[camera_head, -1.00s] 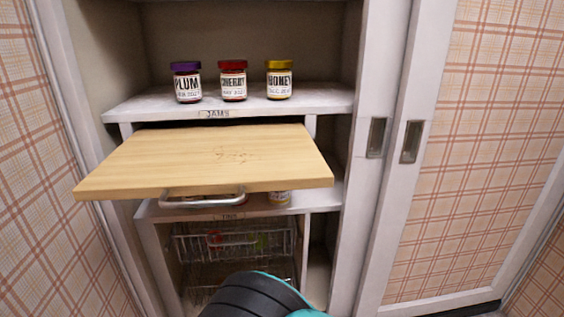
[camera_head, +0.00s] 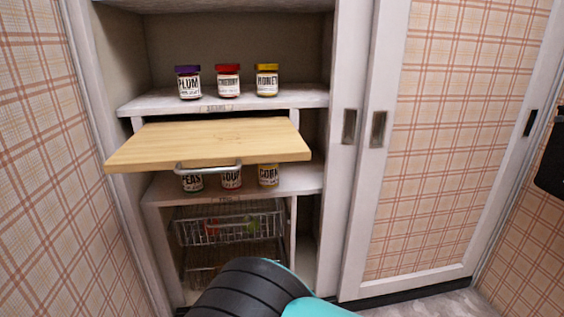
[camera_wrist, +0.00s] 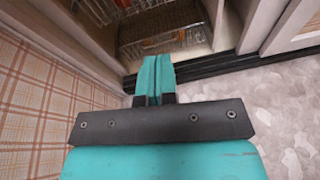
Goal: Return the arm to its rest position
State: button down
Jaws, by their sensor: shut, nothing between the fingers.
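My gripper (camera_wrist: 153,80) shows in the wrist view with its two teal fingers together and nothing between them. It points toward the foot of the cupboard, over the floor, and touches nothing that I can see. In the head view only part of my arm shows at the bottom centre, black and teal; the gripper itself is out of that view.
A wooden pull-out board (camera_head: 210,143) with a metal handle (camera_head: 208,168) sticks out of the cupboard. Jam jars (camera_head: 228,81) stand above it, cans (camera_head: 231,177) below. Wire baskets (camera_head: 230,222) sit lower. Sliding doors (camera_head: 440,130) are right. Patterned floor (camera_wrist: 240,125) is clear.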

jog(key=w+d+r+m+g+h, duration=0.1)
jog(key=d+r+m+g+h, duration=0.2)
jog(key=d+r+m+g, duration=0.85)
jog(key=s+d+r+m+g+y, duration=0.1)
jog(key=s+d+r+m+y, duration=0.1)
jog(key=s+d+r+m, duration=0.35)
jog(key=s+d+r+m+g+y+p, duration=0.1)
jog(key=s+d+r+m+y, duration=0.1)
jog(key=s+r+m, duration=0.65)
jog(key=s+d+r+m+g+y, duration=0.2)
jog(key=s+d+r+m, duration=0.15)
jog(key=s, duration=0.65)
notch_tip(320, 180, up, 32)
jog(key=p, duration=3.2)
jog(key=shift+d+f+p, duration=0.15)
jog(key=shift+d+p, duration=0.15)
jog(key=shift+p, duration=0.1)
